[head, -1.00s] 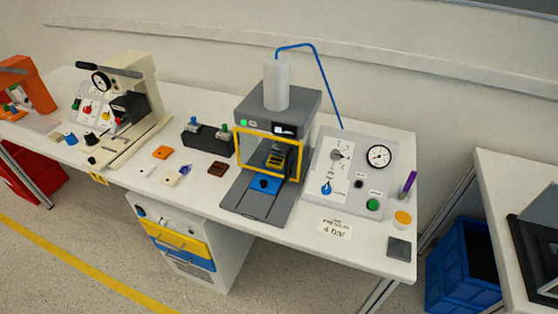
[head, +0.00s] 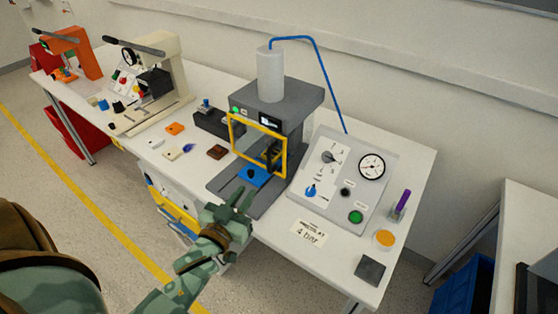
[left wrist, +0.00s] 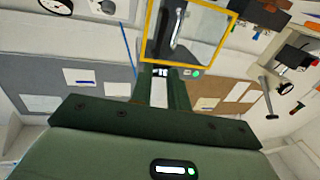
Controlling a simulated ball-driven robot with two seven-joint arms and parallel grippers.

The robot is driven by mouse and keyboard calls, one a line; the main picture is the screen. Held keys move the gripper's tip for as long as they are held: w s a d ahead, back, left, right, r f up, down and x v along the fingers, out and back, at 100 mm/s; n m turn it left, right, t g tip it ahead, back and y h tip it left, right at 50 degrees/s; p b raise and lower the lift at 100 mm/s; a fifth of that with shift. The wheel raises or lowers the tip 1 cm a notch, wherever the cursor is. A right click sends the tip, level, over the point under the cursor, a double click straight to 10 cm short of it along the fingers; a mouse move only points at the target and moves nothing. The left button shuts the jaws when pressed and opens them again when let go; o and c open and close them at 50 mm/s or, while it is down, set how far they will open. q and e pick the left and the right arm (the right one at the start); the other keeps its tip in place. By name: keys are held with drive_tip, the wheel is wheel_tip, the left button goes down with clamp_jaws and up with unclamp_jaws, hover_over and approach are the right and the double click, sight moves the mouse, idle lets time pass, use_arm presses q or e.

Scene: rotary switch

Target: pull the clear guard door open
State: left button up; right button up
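The clear guard door (head: 257,146) has a yellow frame and stands across the front of the grey press (head: 287,98), looking closed. It also shows at the top of the left wrist view (left wrist: 190,32). My left gripper (head: 231,201) is in front of and below the door, near the front edge of the press base, apart from the door. In the left wrist view its two fingers (left wrist: 160,88) stand apart with a gap between them and nothing held. My right gripper is not in view.
A blue fixture (head: 254,175) sits on the press base below the door. A control panel (head: 345,180) with gauge and knobs stands right of the press. Small coloured parts and a black switch box (head: 212,122) lie to the left.

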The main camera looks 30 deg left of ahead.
sight(268, 161)
use_arm(q)
drive_tip(key=w, duration=0.4)
drive_tip(key=w+a+b, duration=0.1)
drive_tip(key=w, duration=0.4)
drive_tip(key=w+b, duration=0.1)
drive_tip(key=w, duration=0.4)
drive_tip(key=shift+w+a, duration=0.1)
drive_tip(key=shift+a, duration=0.2)
clamp_jaws()
